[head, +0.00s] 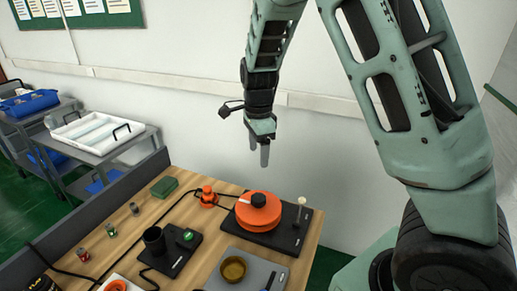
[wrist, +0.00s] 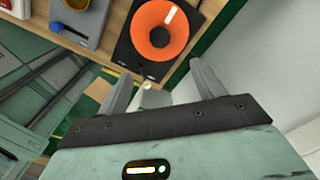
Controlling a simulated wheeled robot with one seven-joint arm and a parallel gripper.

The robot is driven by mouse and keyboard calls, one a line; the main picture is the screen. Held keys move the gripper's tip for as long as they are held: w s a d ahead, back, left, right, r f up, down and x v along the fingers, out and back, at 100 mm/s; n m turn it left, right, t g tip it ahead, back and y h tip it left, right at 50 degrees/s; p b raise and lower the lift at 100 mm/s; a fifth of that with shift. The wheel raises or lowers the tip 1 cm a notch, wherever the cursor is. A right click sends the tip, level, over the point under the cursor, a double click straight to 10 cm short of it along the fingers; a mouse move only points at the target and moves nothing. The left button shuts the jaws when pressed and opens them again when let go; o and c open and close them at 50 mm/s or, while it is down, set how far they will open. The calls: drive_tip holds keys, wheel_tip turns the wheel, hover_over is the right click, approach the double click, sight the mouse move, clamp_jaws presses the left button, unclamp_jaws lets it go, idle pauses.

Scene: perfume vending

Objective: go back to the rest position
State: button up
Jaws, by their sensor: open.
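My gripper (head: 259,153) hangs in the air above the back right part of the table, fingers pointing down. It is open and nothing shows between its fingers. In the wrist view its two fingers (wrist: 160,88) stand apart, with the table beyond them. Below it in the head view is an orange round device (head: 258,213) with a black knob, on a black base. The orange device also shows in the wrist view (wrist: 150,38), near the table edge.
The wooden table (head: 205,232) carries a black cup (head: 154,240), a brown bowl (head: 233,269) on a grey plate, a small orange item (head: 207,197), a green block (head: 164,187) and small bottles. Carts with trays (head: 95,132) stand at left. A wall is behind the gripper.

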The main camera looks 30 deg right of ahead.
drive_tip(key=shift+r, duration=0.4)
drive_tip(key=s+a+n+y+b, duration=0.2)
drive_tip(key=s+a+n+b, duration=0.1)
drive_tip(key=s+a+n, duration=1.2)
drive_tip(key=s+a+n+h+b, duration=0.1)
drive_tip(key=s+a+n, duration=0.3)
drive_tip(key=s+n, duration=0.8)
drive_tip(key=shift+s+a+f+n+b, duration=0.35)
drive_tip(key=shift+a+n, duration=0.05)
drive_tip(key=shift+n, duration=0.1)
